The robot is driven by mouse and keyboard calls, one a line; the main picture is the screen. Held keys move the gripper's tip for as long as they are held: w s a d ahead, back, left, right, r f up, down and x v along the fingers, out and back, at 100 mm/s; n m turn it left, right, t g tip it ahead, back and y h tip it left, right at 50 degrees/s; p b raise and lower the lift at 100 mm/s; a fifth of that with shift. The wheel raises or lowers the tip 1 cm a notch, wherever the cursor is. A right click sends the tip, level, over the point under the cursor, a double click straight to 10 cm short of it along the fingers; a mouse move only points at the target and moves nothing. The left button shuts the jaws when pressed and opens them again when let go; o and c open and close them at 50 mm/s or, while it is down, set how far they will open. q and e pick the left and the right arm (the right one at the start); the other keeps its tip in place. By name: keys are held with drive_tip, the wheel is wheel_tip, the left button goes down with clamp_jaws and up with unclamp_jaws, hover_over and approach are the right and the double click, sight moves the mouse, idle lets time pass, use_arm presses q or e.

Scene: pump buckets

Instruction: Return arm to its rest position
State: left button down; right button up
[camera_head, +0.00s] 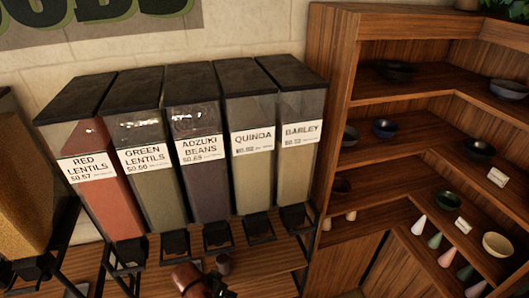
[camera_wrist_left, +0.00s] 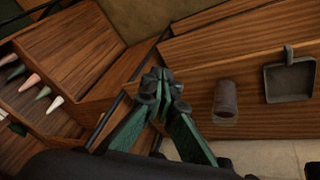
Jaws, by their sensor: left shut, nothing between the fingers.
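The cup also shows in the left wrist view (camera_wrist_left: 225,97), to the right of the fingers. My right gripper is in neither view.
Several labelled bulk dispensers (camera_head: 205,160) stand in a row behind the counter (camera_head: 170,281). A wooden shelf unit (camera_head: 340,100) with bowls is at the right. A dark square pan (camera_wrist_left: 290,82) lies on the wood right of the cup. Coloured cones (camera_wrist_left: 42,92) sit at the left.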

use_arm(q)
drive_tip(key=s+a+f+n+t+y, duration=0.1)
drive_tip(key=s+a+f+n+y, duration=0.2)
drive_tip(key=s+a, duration=0.85)
drive_tip(key=s+a+f+n+y, duration=0.2)
drive_tip(key=s+a+f, duration=0.1)
drive_tip(key=s+a, duration=0.8)
wheel_tip(320, 180, down, 39)
drive_tip(key=w+g+b, duration=0.1)
drive_tip(key=b, duration=1.1)
drive_tip(key=s+f+b, duration=0.4)
drive_tip(key=s+f, duration=0.3)
drive_tip(key=f, duration=0.3)
drive_tip(key=s+f+g+b, duration=0.1)
drive_tip(key=s+f+b, duration=0.3)
drive_tip(key=f, duration=0.7)
drive_tip(key=s+f+m+b, duration=0.1)
drive_tip(key=s+f+b, duration=0.3)
drive_tip(key=s+f, duration=0.5)
drive_tip(key=shift+s+d+f+g+h, duration=0.25)
drive_tip(key=shift+s+f+g+h, duration=0.1)
drive_tip(key=shift+f, duration=0.6)
